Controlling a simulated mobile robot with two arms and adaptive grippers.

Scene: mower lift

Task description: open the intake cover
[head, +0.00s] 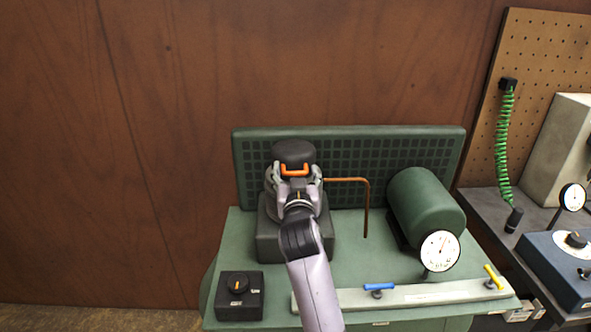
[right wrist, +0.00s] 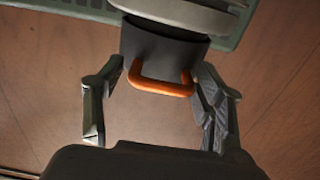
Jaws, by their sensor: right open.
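The intake cover (head: 293,151) is a dark round cap with an orange handle (head: 295,170), on top of a machine at the back of the green bench. In the right wrist view the orange handle (right wrist: 160,84) stands out from the dark cover (right wrist: 165,48). My right gripper (head: 296,180) is in front of the cover. Its open fingers (right wrist: 160,105) are spread to either side of the handle, with gaps between them and it. The gripper and arm hide part of the machine below the cover. My left gripper is not in view.
A green perforated panel (head: 400,145) stands behind. Right of the cover are a copper pipe (head: 366,205), a green cylinder (head: 427,207) and a round gauge (head: 440,251). A black knob box (head: 239,296) sits front left. A pale manifold with blue (head: 379,286) and yellow (head: 494,276) levers runs along the front.

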